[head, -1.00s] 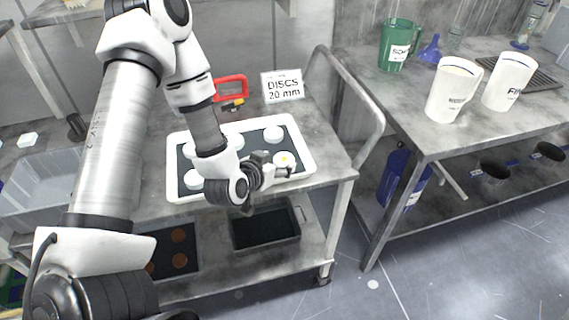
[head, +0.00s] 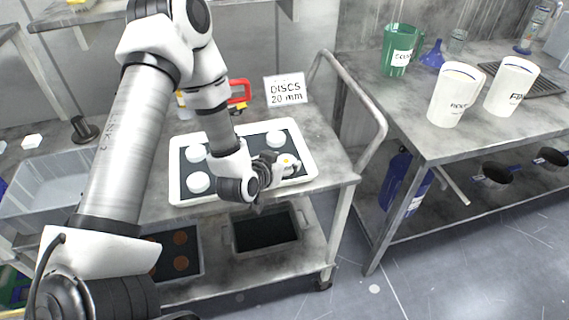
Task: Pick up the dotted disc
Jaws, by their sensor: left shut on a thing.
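The dotted disc (head: 288,159) is white with a small yellow dot on top. It is at the right side of the white-rimmed tray (head: 311,170) with a dark inside, on the cart. My left gripper (head: 284,166) comes in from the left and is shut on the dotted disc. The fingers hide part of the disc, and I cannot tell whether it is clear of the tray's floor. My right gripper is not in view.
Plain white discs lie in the tray: one at the back right (head: 276,138), one at the left (head: 195,152), one at the front left (head: 199,182). A "DISCS 20 mm" sign (head: 286,90) stands behind. A handrail (head: 375,120) edges the cart's right side.

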